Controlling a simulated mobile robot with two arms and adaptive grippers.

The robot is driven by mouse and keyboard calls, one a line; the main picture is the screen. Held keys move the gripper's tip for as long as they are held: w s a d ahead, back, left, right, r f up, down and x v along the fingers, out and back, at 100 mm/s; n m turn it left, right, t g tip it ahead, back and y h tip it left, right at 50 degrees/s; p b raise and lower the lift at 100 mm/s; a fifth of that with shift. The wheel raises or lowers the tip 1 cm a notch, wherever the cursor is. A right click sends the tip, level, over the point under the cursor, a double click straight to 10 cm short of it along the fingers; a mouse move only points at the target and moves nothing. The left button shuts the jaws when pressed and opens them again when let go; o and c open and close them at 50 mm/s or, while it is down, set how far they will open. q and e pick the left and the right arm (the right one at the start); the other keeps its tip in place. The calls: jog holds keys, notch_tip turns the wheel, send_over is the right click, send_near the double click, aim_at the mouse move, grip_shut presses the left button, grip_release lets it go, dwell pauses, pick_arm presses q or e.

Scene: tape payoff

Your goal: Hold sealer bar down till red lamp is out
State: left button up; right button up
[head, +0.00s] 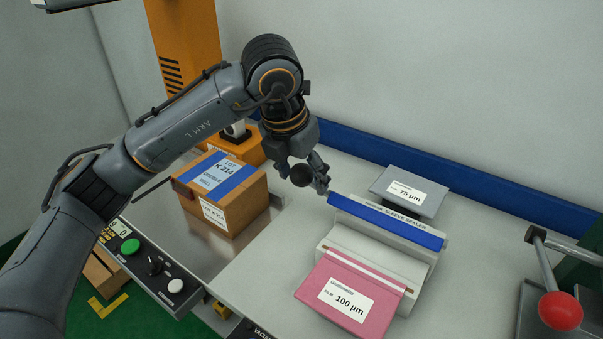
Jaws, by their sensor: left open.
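The sleeve sealer (380,252) is a pale bench unit right of centre. No lit red lamp shows on the sealer. My right gripper is not in view.
A pink film pack (348,301) marked 100 µm lies at the sealer's front. A grey 75 µm pack (408,193) is behind it. A taped carton (225,205) stands left. A red-knobbed lever (560,310) is at right, a button panel (152,264) at left.

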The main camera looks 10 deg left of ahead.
pick_arm(q)
jog(key=shift+r+p, duration=2.25)
jog(key=shift+r, duration=1.75)
